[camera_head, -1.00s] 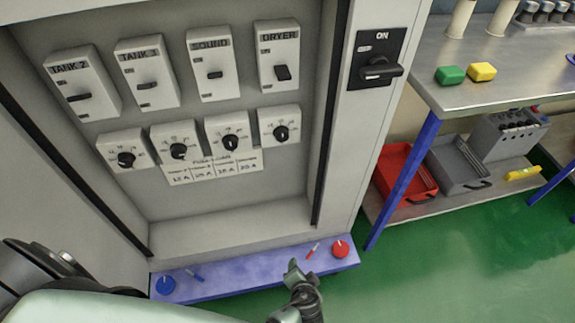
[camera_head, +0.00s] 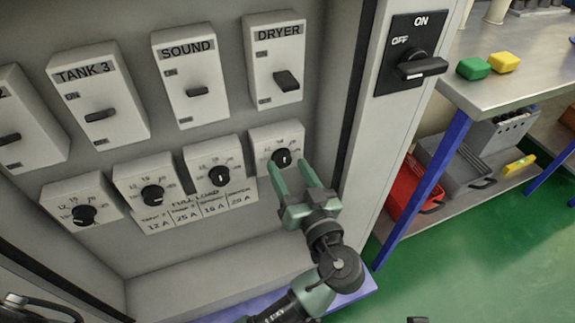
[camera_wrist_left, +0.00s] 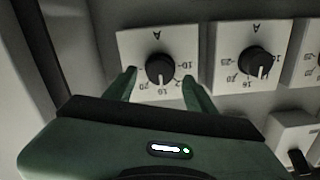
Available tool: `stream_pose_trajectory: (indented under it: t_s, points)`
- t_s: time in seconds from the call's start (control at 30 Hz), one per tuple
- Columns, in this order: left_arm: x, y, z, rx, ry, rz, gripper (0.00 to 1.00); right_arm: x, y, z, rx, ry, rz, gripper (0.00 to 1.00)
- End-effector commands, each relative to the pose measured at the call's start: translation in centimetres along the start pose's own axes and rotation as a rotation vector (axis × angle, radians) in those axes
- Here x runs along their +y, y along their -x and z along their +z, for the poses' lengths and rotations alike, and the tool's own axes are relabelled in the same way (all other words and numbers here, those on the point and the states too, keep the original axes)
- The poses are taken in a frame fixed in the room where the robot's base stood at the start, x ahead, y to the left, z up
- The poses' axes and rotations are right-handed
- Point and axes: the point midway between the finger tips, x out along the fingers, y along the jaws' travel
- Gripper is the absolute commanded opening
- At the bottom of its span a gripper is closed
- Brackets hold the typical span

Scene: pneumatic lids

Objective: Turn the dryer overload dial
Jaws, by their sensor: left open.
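The dryer overload dial (camera_head: 282,157) is a black round knob with a white mark on a pale box, below the DRYER switch (camera_head: 275,62). In the left wrist view the dial (camera_wrist_left: 160,68) appears upside down between the fingers (camera_wrist_left: 160,82), one on each side. I cannot tell whether they touch it. My right gripper is not in view.
The sound dial (camera_head: 219,175) is close on the left. A card (camera_head: 200,205) below the dials lists 12 A, 25 A, 16 A and 20 A. The cabinet's right wall and the main ON/OFF switch (camera_head: 418,66) are to the right. A metal table (camera_head: 490,85) stands beyond.

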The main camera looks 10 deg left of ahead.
Motion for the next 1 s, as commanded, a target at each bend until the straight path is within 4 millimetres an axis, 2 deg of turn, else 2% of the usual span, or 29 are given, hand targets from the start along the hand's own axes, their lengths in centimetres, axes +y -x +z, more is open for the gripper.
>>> stream_pose_trajectory:
  t_s: [0.13, 0.4, 0.43, 0.6, 0.63, 0.93, 1.0]
  points:
    - [0.01, -1.2, 0.01, 0.0, -0.001, 0.0, 0.55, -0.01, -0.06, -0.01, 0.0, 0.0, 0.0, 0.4]
    - [0.04, -1.43, 0.07, -0.002, -0.001, 0.001, 0.55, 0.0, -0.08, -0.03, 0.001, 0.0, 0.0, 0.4]
    - [0.04, -1.43, 0.07, -0.002, -0.001, 0.001, 0.53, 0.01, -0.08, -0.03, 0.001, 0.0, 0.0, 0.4]
    - [0.03, -1.41, 0.07, -0.002, -0.001, 0.001, 0.05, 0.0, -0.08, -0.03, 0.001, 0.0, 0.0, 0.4]
    - [0.03, -1.41, 0.07, -0.002, -0.001, 0.001, 0.0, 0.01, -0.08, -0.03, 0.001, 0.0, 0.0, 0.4]
    - [0.02, -1.38, 0.03, -0.002, -0.034, 0.001, 0.0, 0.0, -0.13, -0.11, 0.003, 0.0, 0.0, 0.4]
    - [0.03, -1.37, 0.0, -0.003, -0.061, 0.001, 0.0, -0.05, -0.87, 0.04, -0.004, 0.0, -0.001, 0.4]
